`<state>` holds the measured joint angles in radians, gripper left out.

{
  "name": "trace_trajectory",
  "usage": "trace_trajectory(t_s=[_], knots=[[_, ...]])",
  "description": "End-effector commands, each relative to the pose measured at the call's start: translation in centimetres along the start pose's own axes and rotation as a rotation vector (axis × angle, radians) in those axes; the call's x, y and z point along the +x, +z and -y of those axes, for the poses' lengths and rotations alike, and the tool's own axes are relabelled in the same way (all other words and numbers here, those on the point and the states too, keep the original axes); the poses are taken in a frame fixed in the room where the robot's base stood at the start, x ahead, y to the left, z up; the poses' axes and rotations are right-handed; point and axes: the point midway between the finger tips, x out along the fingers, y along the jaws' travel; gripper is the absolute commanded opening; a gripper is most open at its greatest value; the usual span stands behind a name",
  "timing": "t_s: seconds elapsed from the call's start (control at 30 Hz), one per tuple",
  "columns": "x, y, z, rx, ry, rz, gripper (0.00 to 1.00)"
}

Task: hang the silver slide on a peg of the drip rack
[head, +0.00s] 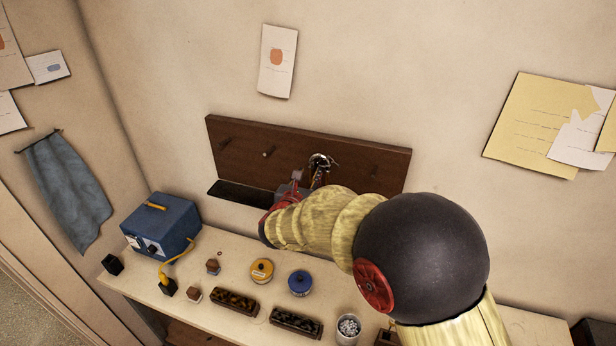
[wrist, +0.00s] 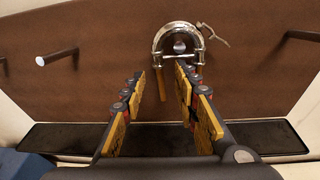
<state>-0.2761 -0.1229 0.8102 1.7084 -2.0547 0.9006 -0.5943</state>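The silver slide (head: 321,161) is at the dark wooden drip rack (head: 232,160) on the wall. In the wrist view its silver bow (wrist: 176,29) arches over the pale round end of a peg (wrist: 179,47), with its brass-coloured legs pointing down. It looks hung there, but I cannot see the contact between bow and peg. My gripper (wrist: 161,74) is open just in front of and below the bow. The slide's left leg shows in the gap between the fingers, and the right finger partly hides the other leg. In the head view my gripper (head: 290,192) is partly hidden by my arm.
Bare pegs stand to the left (head: 268,152) and right (head: 375,170) of the slide. A black drip tray (head: 235,194) lies under the rack. A blue box (head: 163,225), tins (head: 300,283), brushes (head: 235,300) and a cup (head: 347,328) stand on the bench (head: 225,253).

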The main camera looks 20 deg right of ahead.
Motion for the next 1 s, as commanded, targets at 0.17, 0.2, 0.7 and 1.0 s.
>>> trace_trajectory(t_s=[0.17,0.2,0.7,1.0], knots=[[-0.5,0.0,-0.1,0.0,0.001,0.0,0.3],[-0.8,0.0,-0.1,0.0,0.002,0.0,0.3],[-9.9,0.0,-0.1,0.0,0.004,0.0,0.3],[-12.0,0.0,0.0,0.0,0.0,0.0,0.3]])
